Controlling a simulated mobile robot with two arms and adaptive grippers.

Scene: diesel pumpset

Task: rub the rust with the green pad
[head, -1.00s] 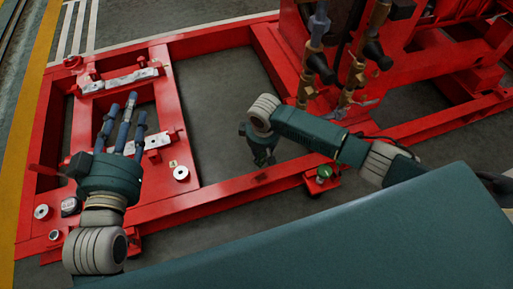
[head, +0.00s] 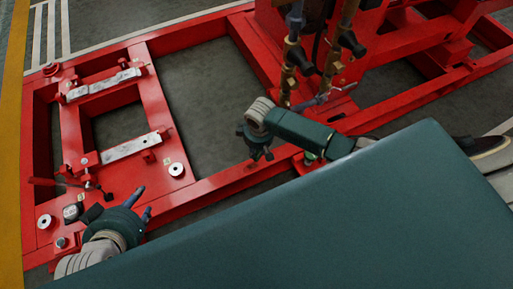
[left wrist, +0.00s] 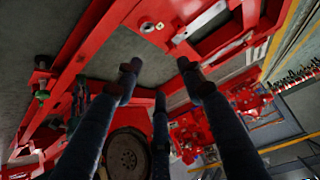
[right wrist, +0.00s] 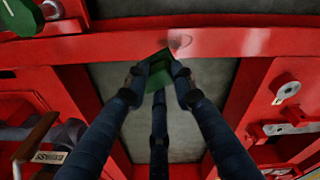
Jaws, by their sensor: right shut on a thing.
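My right gripper (right wrist: 158,78) is shut on the green pad (right wrist: 158,68), seen between its fingers in the right wrist view. The rust (right wrist: 181,42) is a small dull brown patch on the red rail, right by the pad's upper corner; I cannot tell whether they touch. In the head view my right gripper (head: 258,152) hangs over the front rail, and pad and rust are hard to make out there. My left gripper (head: 142,204) is at the lower left of the head view. Its fingers are spread and empty in the left wrist view (left wrist: 158,85).
The red frame (head: 205,190) has pale metal pads (head: 130,147) and a ring (head: 176,169) on its left part. Brass and dark pipework (head: 295,55) stands behind my right gripper. Bare floor (head: 200,100) shows inside the frame.

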